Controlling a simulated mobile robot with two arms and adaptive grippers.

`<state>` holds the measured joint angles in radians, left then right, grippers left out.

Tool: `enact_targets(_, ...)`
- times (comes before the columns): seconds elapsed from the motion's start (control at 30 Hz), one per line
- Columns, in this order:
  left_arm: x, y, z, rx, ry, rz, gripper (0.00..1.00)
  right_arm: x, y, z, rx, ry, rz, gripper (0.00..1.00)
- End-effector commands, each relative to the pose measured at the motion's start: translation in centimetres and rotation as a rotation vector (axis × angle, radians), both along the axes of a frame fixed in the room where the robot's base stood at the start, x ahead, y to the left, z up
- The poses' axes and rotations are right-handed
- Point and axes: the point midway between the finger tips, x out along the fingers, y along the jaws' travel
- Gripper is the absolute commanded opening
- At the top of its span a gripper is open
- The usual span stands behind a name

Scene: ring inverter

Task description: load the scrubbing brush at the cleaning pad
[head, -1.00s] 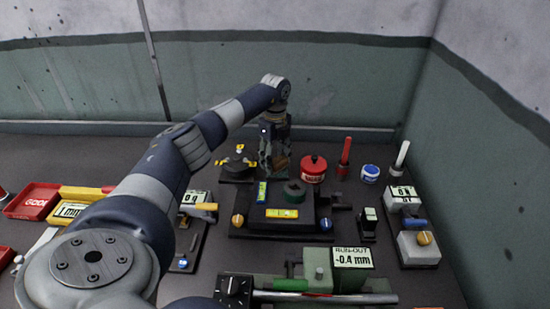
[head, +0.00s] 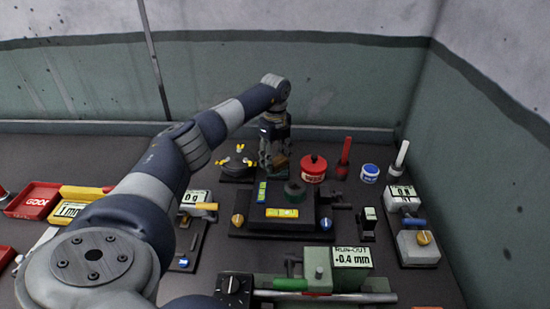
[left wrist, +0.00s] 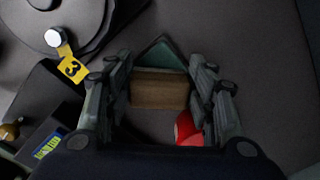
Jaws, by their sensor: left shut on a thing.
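My left gripper (head: 272,162) points down at the back of the bench, between the black fixture with yellow tags and the red can. It is shut on a brown wooden block, seemingly the scrubbing brush (left wrist: 160,92), which sits between the fingers in the left wrist view. A dark green pad, seemingly the cleaning pad (left wrist: 160,54), shows as a corner just beyond the block. The block hides the rest of the pad. I cannot tell whether block and pad touch. The block's underside is hidden. My right gripper is not in view.
A red can (head: 313,168) stands close right of the gripper; its red also shows in the left wrist view (left wrist: 187,128). The tagged black fixture (head: 238,168) is close left. A black stand with levels (head: 310,222) lies in front. The wall is behind.

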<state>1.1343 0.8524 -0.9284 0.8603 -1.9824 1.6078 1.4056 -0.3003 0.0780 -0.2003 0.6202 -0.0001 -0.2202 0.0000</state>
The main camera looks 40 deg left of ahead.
Motion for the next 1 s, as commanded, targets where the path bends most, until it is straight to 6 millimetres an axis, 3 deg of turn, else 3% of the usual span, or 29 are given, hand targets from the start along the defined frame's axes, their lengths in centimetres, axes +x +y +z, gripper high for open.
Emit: enact_targets(1.0,0.0,0.0,7.1,-0.001,0.002,-0.001,0.32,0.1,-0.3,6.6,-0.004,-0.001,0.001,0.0)
